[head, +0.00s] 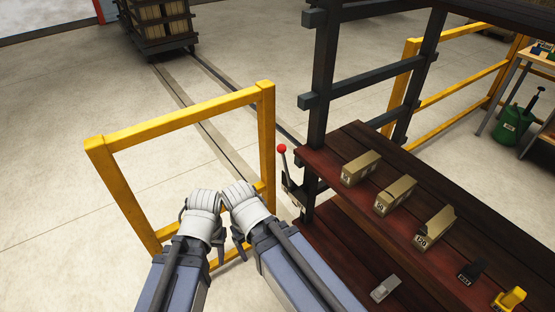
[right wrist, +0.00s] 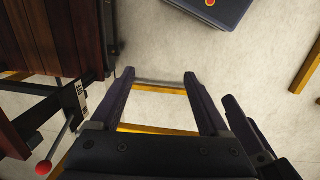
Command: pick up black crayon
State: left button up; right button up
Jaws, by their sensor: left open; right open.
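I cannot make out a black crayon for certain. A small black item (head: 472,271) stands on the dark wooden shelf (head: 345,140) at the lower right of the head view, between a tan brick and a yellow item; its exact shape is unclear. My left gripper (head: 215,243) is open and hangs at the yellow rail frame, left of the shelf and well away from the black item. My right gripper (right wrist: 161,78) is open and empty in the right wrist view, pointing at the floor. In the head view it is close beside the left one.
Several tan bricks (head: 361,168) stand in a row on the shelf, with a yellow item (head: 510,299) at its near end. A red-knobbed lever (head: 282,149) rises beside the shelf. A grey block (head: 385,288) lies lower down.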

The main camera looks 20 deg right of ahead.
aim_at(468, 275)
jog(key=z, duration=2.4)
